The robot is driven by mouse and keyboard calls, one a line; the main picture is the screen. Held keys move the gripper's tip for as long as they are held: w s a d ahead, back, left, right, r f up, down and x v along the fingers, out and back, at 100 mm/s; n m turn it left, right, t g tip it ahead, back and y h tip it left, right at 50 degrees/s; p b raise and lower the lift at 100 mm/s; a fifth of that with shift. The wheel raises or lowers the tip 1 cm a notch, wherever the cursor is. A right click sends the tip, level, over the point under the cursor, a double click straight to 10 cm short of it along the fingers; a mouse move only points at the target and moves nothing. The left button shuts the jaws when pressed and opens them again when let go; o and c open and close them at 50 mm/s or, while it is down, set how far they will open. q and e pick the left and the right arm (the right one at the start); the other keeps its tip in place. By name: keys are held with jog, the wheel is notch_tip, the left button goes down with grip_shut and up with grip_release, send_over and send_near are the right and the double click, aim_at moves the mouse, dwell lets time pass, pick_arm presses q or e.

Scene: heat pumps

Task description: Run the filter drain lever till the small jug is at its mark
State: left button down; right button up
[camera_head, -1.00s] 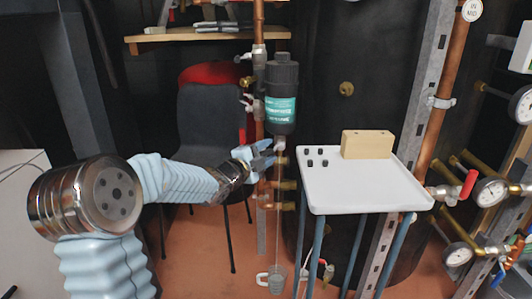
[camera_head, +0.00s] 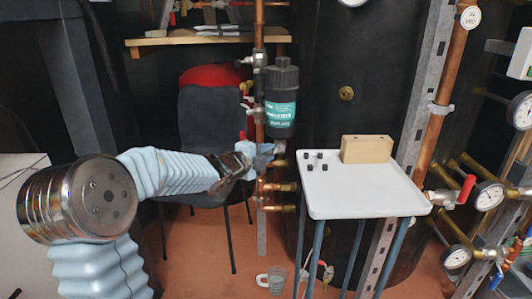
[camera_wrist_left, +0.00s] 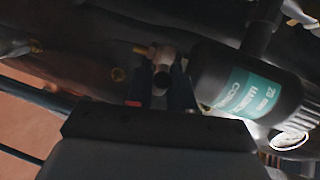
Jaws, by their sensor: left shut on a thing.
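The black filter (camera_head: 281,97) with a teal label hangs on the copper pipe; it also shows in the left wrist view (camera_wrist_left: 248,88). Its drain fitting (camera_head: 280,146) is at the bottom. My left gripper (camera_head: 268,158) is at this fitting, shut on what looks like the small drain lever, mostly hidden by the fingers. In the left wrist view the fingers (camera_wrist_left: 161,88) are around a small dark part below a brass-tipped fitting. The small clear jug (camera_head: 277,279) stands on the floor below the filter; its level and mark are too small to read. No stream shows above it. My right gripper is out of view.
A white tray table (camera_head: 366,190) with small black pieces and a wooden block (camera_head: 366,149) stands right of the filter. Copper pipes and brass valves are close around my gripper. A dark chair (camera_head: 208,125) is behind. Gauges and a red-handled valve are at right.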

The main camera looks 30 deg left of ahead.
pick_arm(q)
jog(key=shift+r, duration=0.1)
jog(key=c, duration=1.1)
grip_release()
jog(key=shift+s, duration=0.1)
jog(key=s, duration=0.4)
jog(key=s+a+r, duration=0.1)
jog(key=s, duration=0.4)
jog(key=s+r+p, duration=0.1)
jog(key=s, duration=0.3)
jog(key=shift+s+a+r, duration=0.1)
jog(key=shift+s+a, duration=0.05)
jog(key=shift+s, duration=0.05)
